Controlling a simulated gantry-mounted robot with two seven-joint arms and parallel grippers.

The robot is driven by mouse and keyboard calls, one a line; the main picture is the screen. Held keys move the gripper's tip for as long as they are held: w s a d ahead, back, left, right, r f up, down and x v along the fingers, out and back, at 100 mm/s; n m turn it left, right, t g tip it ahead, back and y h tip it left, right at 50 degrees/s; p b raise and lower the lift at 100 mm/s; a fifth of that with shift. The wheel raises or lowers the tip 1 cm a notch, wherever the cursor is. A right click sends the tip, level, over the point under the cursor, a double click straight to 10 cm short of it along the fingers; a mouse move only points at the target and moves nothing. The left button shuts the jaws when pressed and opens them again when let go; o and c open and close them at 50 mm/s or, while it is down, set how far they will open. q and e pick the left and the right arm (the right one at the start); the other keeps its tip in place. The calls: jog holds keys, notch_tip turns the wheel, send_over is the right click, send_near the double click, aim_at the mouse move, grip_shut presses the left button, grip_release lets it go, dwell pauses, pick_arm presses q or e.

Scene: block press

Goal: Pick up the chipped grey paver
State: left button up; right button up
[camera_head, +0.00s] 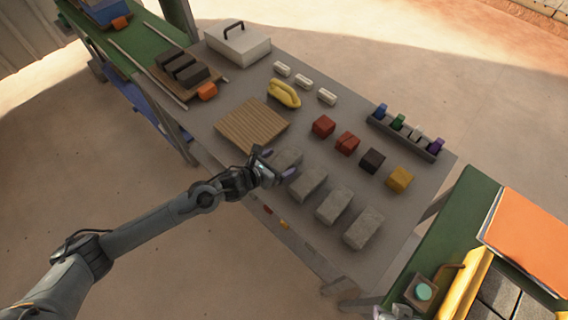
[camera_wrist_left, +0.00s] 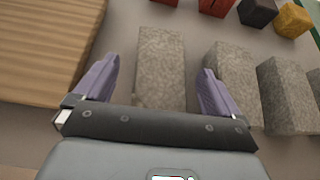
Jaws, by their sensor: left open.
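Several grey pavers lie in a slanting row on the grey table: the first (camera_head: 289,157), a second (camera_head: 308,182), a third (camera_head: 334,206) and a fourth (camera_head: 363,228). I cannot clearly tell which one is chipped. My left gripper (camera_head: 277,164) is open at the first paver. In the left wrist view that paver (camera_wrist_left: 160,75) stands between the two purple fingers, with a gap on each side; its near end is hidden by the gripper body. The second paver (camera_wrist_left: 238,85) is just right of the right finger. Of my right gripper, at most a small part shows at the bottom edge.
A slatted wooden board (camera_head: 250,124) is close behind the left gripper. Red blocks (camera_head: 324,125), a dark block (camera_head: 372,160) and a yellow block (camera_head: 400,178) stand beyond the pavers. A yellow bundle (camera_head: 284,93), a white lidded box (camera_head: 238,44) and a peg rack (camera_head: 405,136) are farther off.

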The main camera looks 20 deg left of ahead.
aim_at(283, 160)
pick_arm(q)
jog(key=shift+x, duration=1.65)
jog(key=shift+s, duration=0.1)
jog(key=shift+c, duration=0.5)
jog(key=c, duration=1.7)
jog(key=shift+r, duration=0.1)
grip_shut()
